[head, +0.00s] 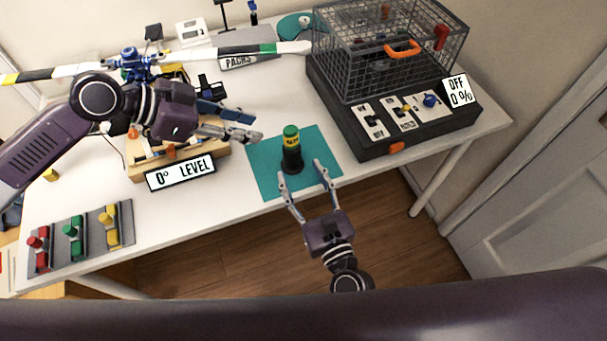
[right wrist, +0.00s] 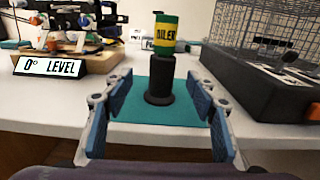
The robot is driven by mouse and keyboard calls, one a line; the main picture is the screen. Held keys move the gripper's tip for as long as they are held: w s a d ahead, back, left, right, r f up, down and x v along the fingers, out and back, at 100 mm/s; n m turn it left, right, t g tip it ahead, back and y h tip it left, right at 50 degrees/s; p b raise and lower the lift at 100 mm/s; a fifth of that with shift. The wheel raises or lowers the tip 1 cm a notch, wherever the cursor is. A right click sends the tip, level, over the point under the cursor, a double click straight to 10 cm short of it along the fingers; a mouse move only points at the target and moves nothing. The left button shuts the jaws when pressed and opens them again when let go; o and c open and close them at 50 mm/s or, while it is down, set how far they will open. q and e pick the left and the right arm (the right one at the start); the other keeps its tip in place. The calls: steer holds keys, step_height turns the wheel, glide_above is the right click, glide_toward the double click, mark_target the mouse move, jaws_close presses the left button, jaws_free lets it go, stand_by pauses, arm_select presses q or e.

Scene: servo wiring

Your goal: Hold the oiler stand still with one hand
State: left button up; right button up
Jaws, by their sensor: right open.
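The oiler stand (head: 292,163) is a black post with a round foot, upright on a teal mat (head: 263,168). The green and yellow oiler (head: 291,136) sits on top of it. In the right wrist view the stand (right wrist: 159,83) is centred beyond my fingers, with the oiler (right wrist: 164,34) above. My right gripper (head: 304,180) is open at the mat's front side. Its fingertips are on either side of the space before the stand, apart from it. My left gripper (head: 257,128) is open and empty, left of the oiler, its fingers pointing right.
A wire cage on a black control box (head: 345,128) stands to the right. A helicopter rig on a wooden base with a "0° LEVEL" sign (head: 180,173) is to the left. A grey rack (head: 90,228) with red, green and yellow items lies front left. Bare table lies behind the mat.

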mark_target(295, 158)
steer(key=shift+w+d, duration=0.15)
steer(key=shift+w, duration=0.1)
steer(key=x, duration=0.7)
steer(key=shift+w, duration=0.2)
steer(key=shift+c, duration=0.3)
